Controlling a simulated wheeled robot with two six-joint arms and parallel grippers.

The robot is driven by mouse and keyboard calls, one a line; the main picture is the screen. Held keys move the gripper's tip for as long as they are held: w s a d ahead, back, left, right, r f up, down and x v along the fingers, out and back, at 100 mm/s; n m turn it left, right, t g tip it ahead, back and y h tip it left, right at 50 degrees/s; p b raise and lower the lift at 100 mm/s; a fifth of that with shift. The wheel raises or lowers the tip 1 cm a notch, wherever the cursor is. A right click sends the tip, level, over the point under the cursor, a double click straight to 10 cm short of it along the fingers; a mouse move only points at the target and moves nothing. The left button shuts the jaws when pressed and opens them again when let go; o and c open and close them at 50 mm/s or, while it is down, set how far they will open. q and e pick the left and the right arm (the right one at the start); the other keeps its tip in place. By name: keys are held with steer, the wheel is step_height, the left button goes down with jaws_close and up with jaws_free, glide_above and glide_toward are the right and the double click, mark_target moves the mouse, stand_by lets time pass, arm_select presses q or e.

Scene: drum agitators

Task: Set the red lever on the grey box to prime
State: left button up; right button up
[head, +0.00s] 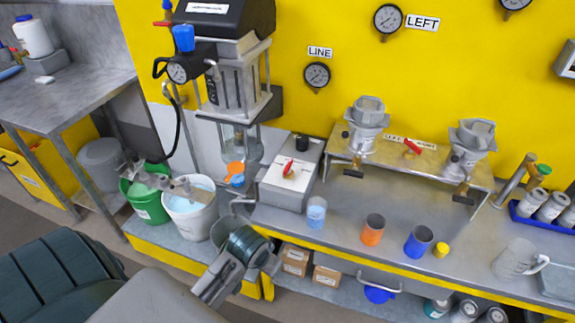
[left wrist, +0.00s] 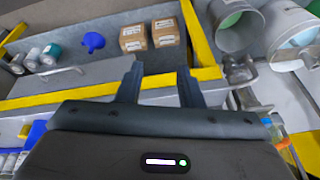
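The grey box (head: 274,188) stands on the bench left of centre in the head view. Its small red lever (head: 288,168) sits on a white plate on top and points roughly toward the wall, tilted slightly right. The plate's markings are too small to read. A black knob (head: 302,142) is behind the lever. My left gripper (head: 270,262) is low in front of the bench's front edge, apart from the box. In the left wrist view its two fingers (left wrist: 160,82) are spread with nothing between them. The lever is not visible there. My right gripper is not in view.
A second red lever (head: 412,147) is on a raised plate between two metal cups. A clear beaker (head: 316,212), orange cup (head: 373,230) and blue cup (head: 418,241) stand on the bench. Buckets (head: 190,205) are left of the box. Cardboard boxes (head: 296,260) lie below.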

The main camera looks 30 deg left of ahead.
arm_select(q)
steer(key=w+a+r+n, duration=0.1)
steer(key=w+a+r, duration=0.25)
steer(key=w, duration=0.45)
steer(key=w+a+r, duration=0.2)
steer(key=w+r, duration=0.3)
steer(key=w, duration=0.3)
steer(key=n, duration=0.2)
glide_toward(288, 165)
steer(key=p+x, duration=0.3)
steer(key=x, duration=0.4)
steer(key=shift+f, duration=0.1)
steer(key=shift+w+f, duration=0.25)
steer(key=shift+f, duration=0.4)
jaws_close()
